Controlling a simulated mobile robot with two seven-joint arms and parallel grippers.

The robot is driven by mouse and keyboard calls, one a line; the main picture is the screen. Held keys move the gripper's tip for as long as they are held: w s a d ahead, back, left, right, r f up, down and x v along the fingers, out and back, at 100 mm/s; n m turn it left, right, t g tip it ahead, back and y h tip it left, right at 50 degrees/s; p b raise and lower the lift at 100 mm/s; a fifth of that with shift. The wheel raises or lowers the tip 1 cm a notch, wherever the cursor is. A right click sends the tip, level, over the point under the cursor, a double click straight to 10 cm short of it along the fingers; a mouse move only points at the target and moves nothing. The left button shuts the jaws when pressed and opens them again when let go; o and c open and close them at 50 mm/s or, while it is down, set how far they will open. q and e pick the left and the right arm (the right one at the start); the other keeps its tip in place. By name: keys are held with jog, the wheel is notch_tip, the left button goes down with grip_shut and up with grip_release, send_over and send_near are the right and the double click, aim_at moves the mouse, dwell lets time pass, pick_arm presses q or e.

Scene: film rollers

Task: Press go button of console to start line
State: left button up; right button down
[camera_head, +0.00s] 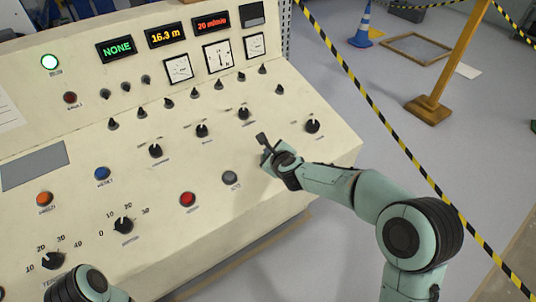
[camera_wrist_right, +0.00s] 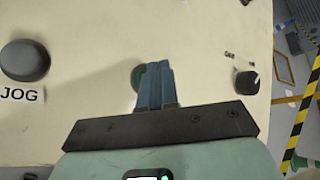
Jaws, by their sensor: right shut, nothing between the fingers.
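The console (camera_head: 335,150) is a cream sloped panel filling the left and middle of the head view. My right gripper (camera_head: 264,143) is over its right part, fingers shut and empty. In the head view this button is hidden by my gripper and arm. A grey button (camera_head: 231,177), labelled JOG in the wrist view (camera_wrist_right: 25,60), is beside it. My left gripper is out of view.
A red button (camera_head: 188,199), blue button (camera_head: 102,173) and orange button (camera_head: 44,199) sit along the panel. Black knobs (camera_head: 202,131) stand around. A green lamp (camera_head: 50,63) is lit; a display (camera_head: 118,49) reads NONE. Striped tape (camera_head: 375,103) crosses at right.

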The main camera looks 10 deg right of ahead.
jog(key=shift+r, duration=0.15)
jog(key=r+p, duration=0.1)
jog(key=r, duration=0.1)
jog(key=s+r+p, duration=0.1)
jog(key=r+p, duration=0.1)
jog(key=shift+d+r+p, duration=0.15)
jog(key=shift+r+p, duration=0.15)
jog(key=shift+r, duration=0.05)
dwell(0.5)
jog(key=shift+f, duration=0.1)
